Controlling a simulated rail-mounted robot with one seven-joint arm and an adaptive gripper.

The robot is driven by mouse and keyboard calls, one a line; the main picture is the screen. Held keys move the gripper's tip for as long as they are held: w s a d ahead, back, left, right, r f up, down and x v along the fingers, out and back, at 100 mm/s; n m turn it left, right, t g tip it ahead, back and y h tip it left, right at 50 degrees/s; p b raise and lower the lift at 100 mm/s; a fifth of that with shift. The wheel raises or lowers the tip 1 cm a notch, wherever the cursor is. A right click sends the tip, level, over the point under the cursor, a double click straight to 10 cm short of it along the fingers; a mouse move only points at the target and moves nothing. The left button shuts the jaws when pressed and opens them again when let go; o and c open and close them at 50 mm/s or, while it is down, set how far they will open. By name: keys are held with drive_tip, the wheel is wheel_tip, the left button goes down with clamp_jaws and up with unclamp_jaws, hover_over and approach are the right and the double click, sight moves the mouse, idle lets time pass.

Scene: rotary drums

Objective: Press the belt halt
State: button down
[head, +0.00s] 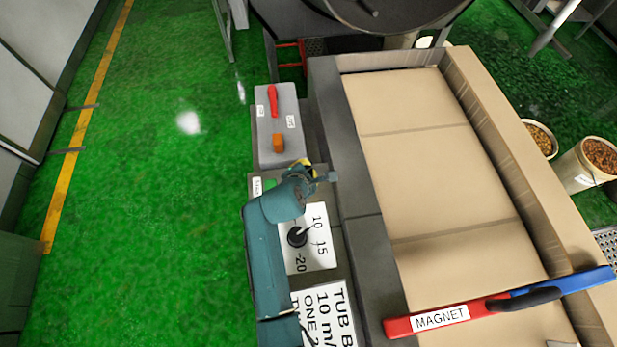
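The belt control panel (258,178) is a grey box beside the belt (430,160). A green button (269,187) with a small white label sits at its left. A bit of yellow (305,164) shows right behind my gripper (322,177); it may be part of the belt halt, but the gripper and wrist hide most of it. I cannot tell whether the gripper touches it. My teal arm comes up from the bottom of the view and covers part of the panel. The fingers are small and partly hidden, so their opening is unclear.
A grey box with a red lever (273,101) and an orange switch (278,142) stands just beyond. A black dial (297,236) sits on a white numbered plate nearer. A red and blue magnet bar (500,303) lies across the belt's near end. Green floor at left is clear.

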drive_tip(key=shift+f, duration=0.4)
drive_tip(key=shift+f+b, duration=0.35)
drive_tip(key=shift+f, duration=0.25)
idle(0.9)
drive_tip(key=shift+r+p, duration=0.95)
drive_tip(key=shift+p, duration=0.15)
wheel_tip(320, 180, up, 5)
drive_tip(key=p, duration=0.5)
drive_tip(key=shift+r, duration=0.1)
